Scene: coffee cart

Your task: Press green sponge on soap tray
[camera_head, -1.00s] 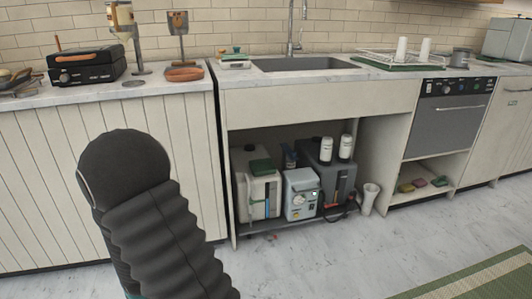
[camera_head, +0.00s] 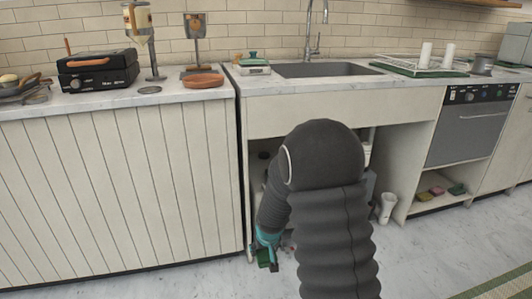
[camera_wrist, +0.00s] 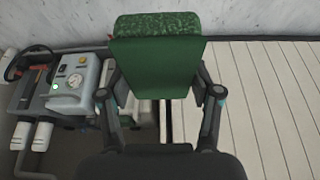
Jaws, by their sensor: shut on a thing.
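My gripper (camera_wrist: 160,90) is shut on a green sponge (camera_wrist: 157,58), held by its sides in the wrist view. The sponge has a rough, mottled end face and a smoother front face. In the head view my gripper (camera_head: 266,245) hangs low in front of the cabinet under the sink, with the sponge (camera_head: 268,260) small and partly hidden by it. A small pale tray-like item (camera_head: 255,71) with a green-topped piece stands on the counter left of the sink; I cannot tell for sure that it is the soap tray. It is well above and apart from my gripper.
The sink (camera_head: 320,70) and tap (camera_head: 312,40) are behind my arm. A terracotta dish (camera_head: 203,81) and black grill (camera_head: 97,75) stand on the left counter. A drying rack (camera_head: 425,66) is at right. Several sponges (camera_head: 437,191) lie on a low shelf. Floor at right is clear.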

